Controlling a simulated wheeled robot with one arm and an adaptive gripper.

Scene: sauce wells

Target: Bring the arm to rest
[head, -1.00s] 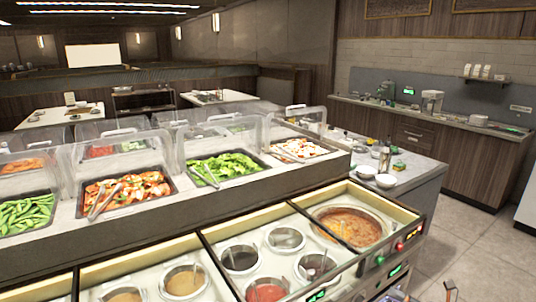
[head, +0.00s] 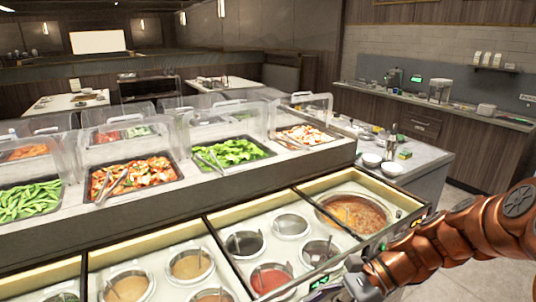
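My copper-coloured arm (head: 470,243) reaches in from the right edge of the head view, over the front right corner of the sauce counter. Its far end, a grey part (head: 357,281), shows low in the picture near the counter's front panel. The gripper's fingers are not clearly visible, so I cannot see whether they are open or hold anything. The sauce wells, including a red sauce well (head: 271,278) and a dark sauce well (head: 244,244), lie to the left of the arm. A large round pot of brown sauce (head: 355,212) sits behind it.
A salad bar with clear covers runs behind the wells, with trays of green leaves (head: 232,152) and mixed vegetables (head: 133,178). White bowls (head: 391,169) stand on a side counter. Free floor (head: 452,197) lies to the right, before the back counter (head: 425,120).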

